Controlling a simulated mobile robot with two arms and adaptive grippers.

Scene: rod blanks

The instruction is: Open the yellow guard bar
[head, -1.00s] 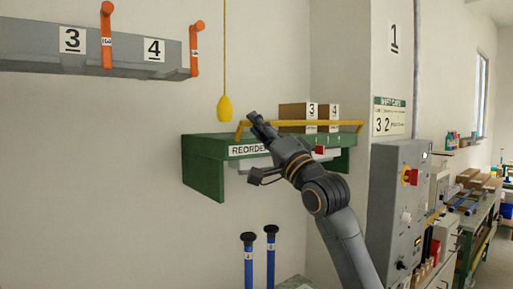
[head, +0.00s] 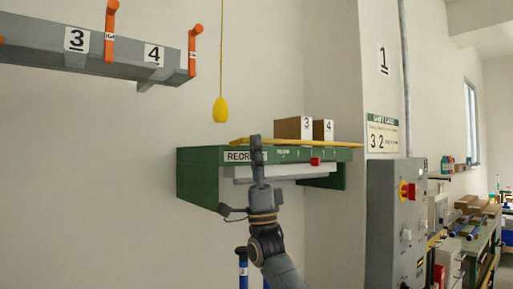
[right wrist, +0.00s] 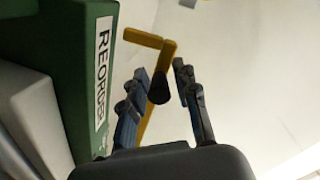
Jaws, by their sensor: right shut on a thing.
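The yellow guard bar (head: 315,144) lies low along the top front edge of the green shelf (head: 190,178) in the head view. My right gripper (head: 256,145) is in front of the bar's left part, fingers pointing up. In the right wrist view, the gripper (right wrist: 160,85) is shut on the bar, whose bent yellow end (right wrist: 145,38) shows beyond the fingers. A dark round knob or grip (right wrist: 159,90) sits between the fingers. The exact contact is partly hidden. My left gripper is not in view.
A yellow pull handle (head: 220,110) hangs on a cord above. A grey control cabinet (head: 392,215) stands at the right. A grey rack (head: 100,55) hangs upper left.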

